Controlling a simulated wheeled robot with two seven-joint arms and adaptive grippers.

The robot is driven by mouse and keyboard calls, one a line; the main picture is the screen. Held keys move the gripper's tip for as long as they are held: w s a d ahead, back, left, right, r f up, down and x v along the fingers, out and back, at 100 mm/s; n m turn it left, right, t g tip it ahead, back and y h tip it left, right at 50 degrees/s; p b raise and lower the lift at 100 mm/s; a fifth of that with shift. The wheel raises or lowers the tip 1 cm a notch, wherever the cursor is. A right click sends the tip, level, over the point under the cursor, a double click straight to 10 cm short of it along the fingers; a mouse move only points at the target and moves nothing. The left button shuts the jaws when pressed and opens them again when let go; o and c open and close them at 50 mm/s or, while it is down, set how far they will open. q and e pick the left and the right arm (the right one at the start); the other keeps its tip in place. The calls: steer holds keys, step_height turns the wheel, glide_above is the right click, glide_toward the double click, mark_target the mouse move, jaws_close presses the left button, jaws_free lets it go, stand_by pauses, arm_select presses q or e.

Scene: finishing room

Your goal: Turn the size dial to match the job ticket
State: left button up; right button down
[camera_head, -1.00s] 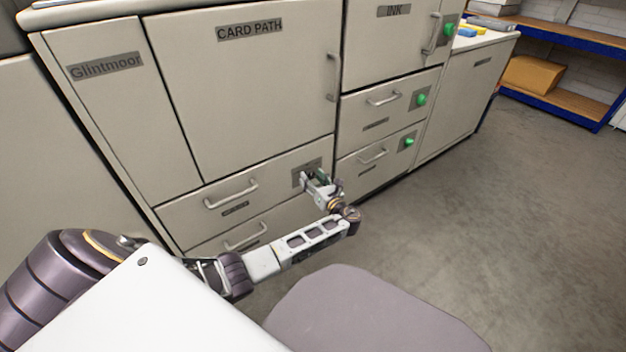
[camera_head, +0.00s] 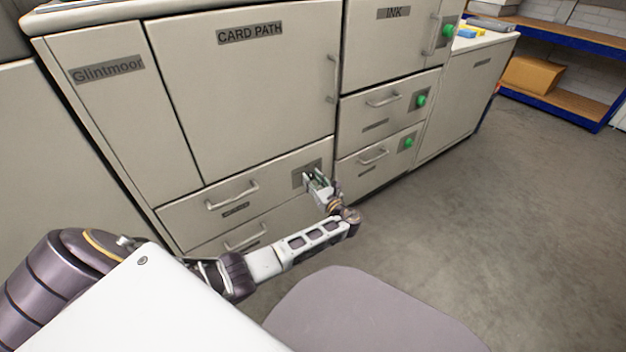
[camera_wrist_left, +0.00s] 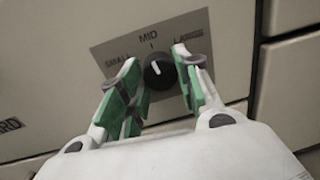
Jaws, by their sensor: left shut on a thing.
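The pointer points up and slightly left, about at the MID tick. In the head view the plate (camera_head: 300,179) is on the upper drawer under CARD PATH; my gripper covers the dial there. My left gripper (camera_head: 317,177) is shut on the dial, its green-padded fingers (camera_wrist_left: 163,82) on either side of it. My right gripper is out of view. I see no job ticket.
Drawer handles (camera_head: 232,195) stick out left of the dial. Green knobs (camera_head: 421,101) sit on plates on the drawers to the right. The INK door (camera_head: 390,45) is above them. The floor (camera_head: 480,200) to the right is clear; blue shelving (camera_head: 560,95) stands at the back.

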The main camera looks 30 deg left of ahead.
arm_select(q)
steer(key=shift+n, duration=1.6)
steer(key=n, duration=0.4)
steer(key=shift+f+y, duration=0.15)
steer(key=shift+y, duration=0.15)
steer(key=shift+n, duration=0.6)
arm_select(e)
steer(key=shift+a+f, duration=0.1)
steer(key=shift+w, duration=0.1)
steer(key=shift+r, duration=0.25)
arm_select(q)
steer(key=o, duration=1.1)
steer(key=shift+c, duration=0.2)
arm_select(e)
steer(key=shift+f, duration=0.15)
